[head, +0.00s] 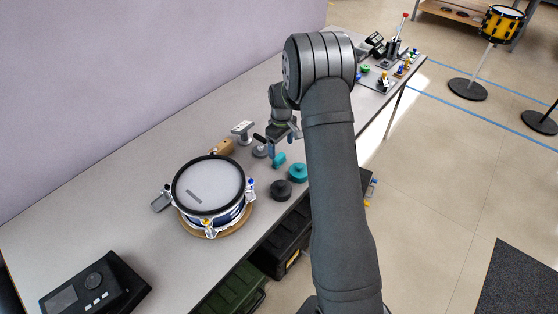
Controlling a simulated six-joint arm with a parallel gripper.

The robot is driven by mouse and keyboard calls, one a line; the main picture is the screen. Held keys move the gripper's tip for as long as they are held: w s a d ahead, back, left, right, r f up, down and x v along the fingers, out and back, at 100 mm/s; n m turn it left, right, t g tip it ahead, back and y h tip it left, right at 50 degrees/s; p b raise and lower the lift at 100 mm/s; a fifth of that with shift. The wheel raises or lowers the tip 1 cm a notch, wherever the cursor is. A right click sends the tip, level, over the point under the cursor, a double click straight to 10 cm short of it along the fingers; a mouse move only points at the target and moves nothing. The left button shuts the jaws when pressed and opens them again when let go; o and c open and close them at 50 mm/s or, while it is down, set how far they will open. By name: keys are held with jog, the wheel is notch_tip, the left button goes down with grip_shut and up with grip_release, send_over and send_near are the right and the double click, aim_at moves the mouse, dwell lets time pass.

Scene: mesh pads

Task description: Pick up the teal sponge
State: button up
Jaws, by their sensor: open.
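A small elongated teal piece (279,160), which looks like the teal sponge, lies on the grey table just below my gripper in the picture. A round teal pad (298,171) sits to its right and nearer the table's front edge. My gripper (282,146) is open, with its fingers pointing down close to the elongated teal piece. I see nothing between the fingers. The view is too small to tell how high the fingers are above the table.
A dark round pad (281,190) and a grey one (260,151) lie close by. A snare drum (209,190) stands to the left, with a wooden piece (222,147) and a grey-white tool (243,131) behind. A black device (95,287) is at the near left.

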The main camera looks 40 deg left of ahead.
aim_at(279, 156)
jog(key=shift+s+a+f, duration=0.1)
jog(key=shift+s+f, duration=0.1)
jog(key=shift+f, duration=1.35)
jog(key=shift+s+a+f, duration=0.1)
jog(key=shift+s+f, duration=0.05)
jog(key=shift+f, duration=1.4)
jog(key=c, duration=1.1)
